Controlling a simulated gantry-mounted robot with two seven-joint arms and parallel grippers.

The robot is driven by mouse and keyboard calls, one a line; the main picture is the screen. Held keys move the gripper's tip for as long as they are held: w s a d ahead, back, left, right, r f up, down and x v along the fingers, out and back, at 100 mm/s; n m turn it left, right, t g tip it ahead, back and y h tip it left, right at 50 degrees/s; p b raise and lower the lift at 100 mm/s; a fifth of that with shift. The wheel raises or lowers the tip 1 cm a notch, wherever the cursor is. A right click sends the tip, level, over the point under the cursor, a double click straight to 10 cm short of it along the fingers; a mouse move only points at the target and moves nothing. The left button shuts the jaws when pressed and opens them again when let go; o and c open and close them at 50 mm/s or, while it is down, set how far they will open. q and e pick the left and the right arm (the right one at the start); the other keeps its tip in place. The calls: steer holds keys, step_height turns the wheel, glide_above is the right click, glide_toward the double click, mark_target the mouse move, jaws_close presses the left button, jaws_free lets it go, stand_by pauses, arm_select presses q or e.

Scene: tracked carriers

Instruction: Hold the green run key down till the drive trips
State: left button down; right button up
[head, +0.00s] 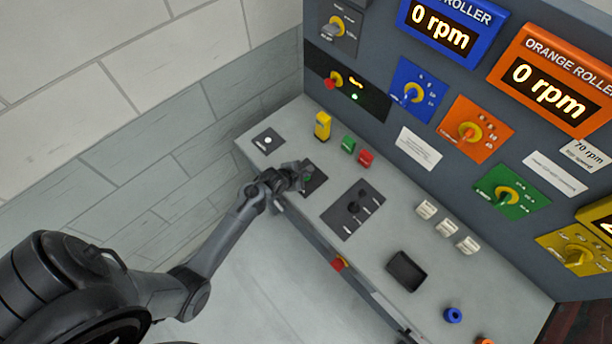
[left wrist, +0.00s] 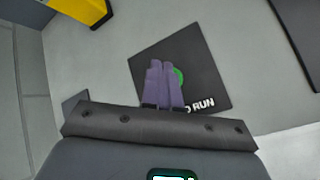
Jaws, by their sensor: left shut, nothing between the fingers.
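The green run key (left wrist: 180,77) sits on a dark square plate (left wrist: 205,65) whose label ends in "RUN". My left gripper (left wrist: 166,72) is shut and empty, its two fingers together over the key, hiding its left part. I cannot tell whether the fingertips touch or press the key. In the head view my left gripper (head: 305,171) is at the dark plate (head: 318,185) on the sloping desk, covering much of it. The blue roller display (head: 440,28) and the orange roller display (head: 543,84) both read 0 rpm. My right gripper is not in view.
A red button (head: 339,264) is on the front edge. A small green lamp (head: 354,97) glows on the upright panel.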

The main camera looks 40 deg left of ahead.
arm_select(q)
steer(key=shift+f, duration=0.2)
stand_by(0.5)
steer(key=shift+f, duration=0.25)
steer(key=shift+f, duration=0.25)
stand_by(0.6)
steer(key=shift+f, duration=0.25)
stand_by(0.5)
stand_by(0.8)
stand_by(0.8)
stand_by(0.8)
